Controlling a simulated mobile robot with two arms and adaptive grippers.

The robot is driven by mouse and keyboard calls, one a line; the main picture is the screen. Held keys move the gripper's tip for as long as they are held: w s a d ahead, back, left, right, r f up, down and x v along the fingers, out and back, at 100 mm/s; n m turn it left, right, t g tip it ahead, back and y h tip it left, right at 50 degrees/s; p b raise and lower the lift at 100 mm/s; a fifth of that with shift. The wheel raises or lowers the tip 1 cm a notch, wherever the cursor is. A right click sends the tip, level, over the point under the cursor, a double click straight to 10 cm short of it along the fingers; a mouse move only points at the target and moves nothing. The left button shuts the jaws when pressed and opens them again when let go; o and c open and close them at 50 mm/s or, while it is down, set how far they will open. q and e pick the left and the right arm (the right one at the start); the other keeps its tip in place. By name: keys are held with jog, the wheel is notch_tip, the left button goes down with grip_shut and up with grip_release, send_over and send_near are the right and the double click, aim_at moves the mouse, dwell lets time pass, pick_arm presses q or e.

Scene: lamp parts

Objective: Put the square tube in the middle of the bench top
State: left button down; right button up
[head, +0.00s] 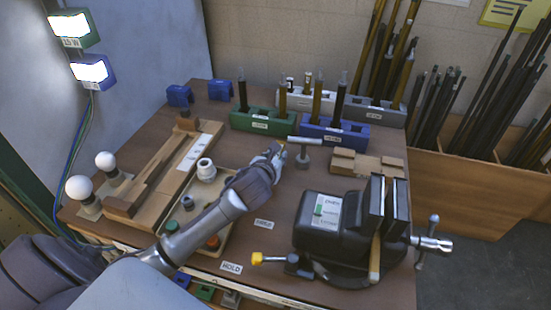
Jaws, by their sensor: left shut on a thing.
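My left gripper (275,153) is over the middle of the bench top (275,191), just left of a small grey T-shaped stand. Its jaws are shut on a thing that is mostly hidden. A small orange-brown bit shows at the fingertips, too small to identify. I cannot tell whether it is the square tube. Upright tubes stand in the racks behind, among them a brown one (283,97) and a dark one (340,98). I cannot tell which tubes are square. My right gripper is not in view.
A black vise (335,228) stands at the front right. A wooden jig (160,180) and a shallow tray with small parts (224,243) lie left. Green (262,121) and blue (333,132) racks line the back. The T-shaped stand (304,155) is close to the gripper.

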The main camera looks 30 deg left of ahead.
pick_arm(q)
jog(key=shift+f, duration=0.3)
jog(key=c, duration=0.9)
grip_release()
jog(key=shift+o, duration=0.2)
